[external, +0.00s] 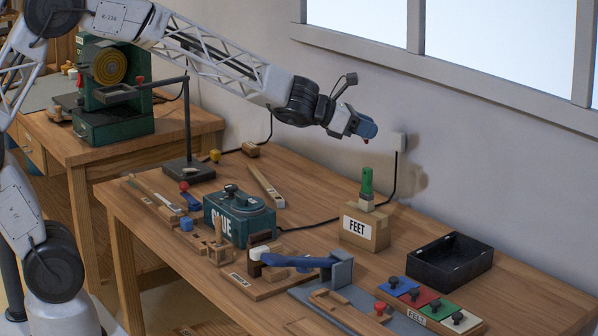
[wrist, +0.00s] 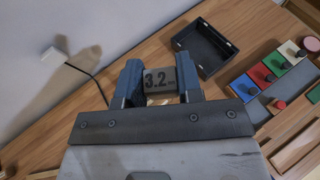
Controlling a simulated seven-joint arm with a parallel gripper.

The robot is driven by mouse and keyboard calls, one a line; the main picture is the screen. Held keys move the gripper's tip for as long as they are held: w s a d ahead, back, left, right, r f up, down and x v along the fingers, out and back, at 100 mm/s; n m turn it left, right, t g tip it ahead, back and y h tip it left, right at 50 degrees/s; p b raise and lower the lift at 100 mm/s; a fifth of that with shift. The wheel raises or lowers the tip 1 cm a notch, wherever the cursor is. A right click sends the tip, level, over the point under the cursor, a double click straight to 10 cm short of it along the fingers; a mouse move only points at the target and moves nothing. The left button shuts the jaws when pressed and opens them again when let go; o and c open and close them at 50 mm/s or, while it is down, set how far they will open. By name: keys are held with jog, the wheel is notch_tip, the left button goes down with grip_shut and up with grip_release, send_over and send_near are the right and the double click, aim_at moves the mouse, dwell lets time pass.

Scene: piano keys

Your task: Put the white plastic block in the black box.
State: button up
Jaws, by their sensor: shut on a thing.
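My gripper (external: 364,127) is raised well above the bench, close to the wall. In the wrist view my gripper (wrist: 160,75) is shut on a block marked "3.2" (wrist: 160,81), held between its two blue fingers. The block looks grey-brown in the shade, so I cannot tell that it is white plastic. In the external view it is hard to make out at the fingertips. The black box (external: 416,266) is open-topped and looks empty, on the bench to the right of and below my gripper. In the wrist view the black box (wrist: 187,65) lies beyond the fingers, to the right.
A board of coloured felt pieces (external: 438,318) lies in front.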

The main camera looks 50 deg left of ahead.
jog(key=s+d+f+m+g+h, duration=0.1)
jog(key=s+d+m+g+h, duration=0.15)
jog(key=s+d, duration=0.5)
notch_tip(320, 180, down, 18)
jog(key=shift+s+d, duration=0.15)
jog(key=shift+s, duration=0.3)
jog(key=shift+m+t+h, duration=0.25)
send_over(418, 251)
jog(key=shift+f, duration=0.7)
dwell(0.5)
jog(key=shift+f, duration=1.75)
jog(key=shift+f, duration=0.35)
